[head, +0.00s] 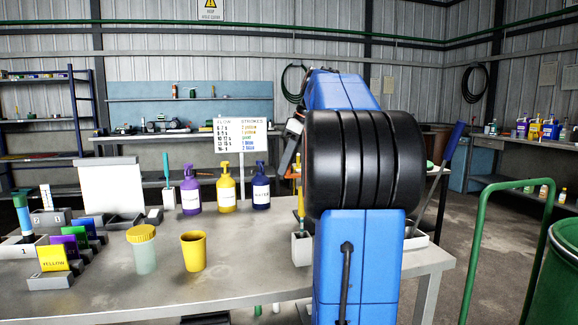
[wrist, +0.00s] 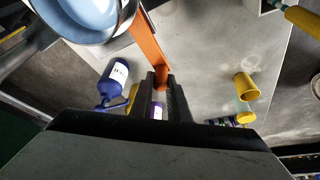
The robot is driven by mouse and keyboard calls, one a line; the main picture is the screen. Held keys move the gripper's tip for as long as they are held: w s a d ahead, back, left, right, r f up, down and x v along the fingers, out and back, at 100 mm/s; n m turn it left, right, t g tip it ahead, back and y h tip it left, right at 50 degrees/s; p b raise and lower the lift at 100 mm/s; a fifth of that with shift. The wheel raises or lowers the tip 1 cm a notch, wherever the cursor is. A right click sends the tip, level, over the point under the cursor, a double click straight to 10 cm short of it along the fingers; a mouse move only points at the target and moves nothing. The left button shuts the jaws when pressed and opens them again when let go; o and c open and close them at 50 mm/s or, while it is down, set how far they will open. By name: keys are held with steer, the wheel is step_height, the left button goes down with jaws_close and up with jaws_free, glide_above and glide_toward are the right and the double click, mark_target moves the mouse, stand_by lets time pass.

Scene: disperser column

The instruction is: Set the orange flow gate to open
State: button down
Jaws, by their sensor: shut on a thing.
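The orange flow gate (wrist: 147,45) shows in the wrist view as a flat orange bar, running from beside a round metal-rimmed vessel down to my fingers. My gripper (wrist: 162,84) is shut on the lower end of this bar, with one dark finger on each side of it. I cannot tell from this view whether the gate stands open or closed. In the head view my blue and black arm covers the middle right, and the gripper and gate cannot be made out behind it.
The round vessel (wrist: 90,14) with pale blue inside is close to the gripper's upper left. A blue bottle (wrist: 115,75) stands near the left finger. On the bench (head: 165,290) are a yellow cup (head: 193,251), a yellow-lidded jar (head: 143,249) and pump bottles (head: 226,190).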

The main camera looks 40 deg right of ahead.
steer(key=c, duration=1.7)
jaws_free()
steer(key=shift+s+a+f, duration=0.1)
steer(key=shift+s, duration=0.05)
steer(key=v, duration=1.7)
steer(key=shift+r, duration=0.2)
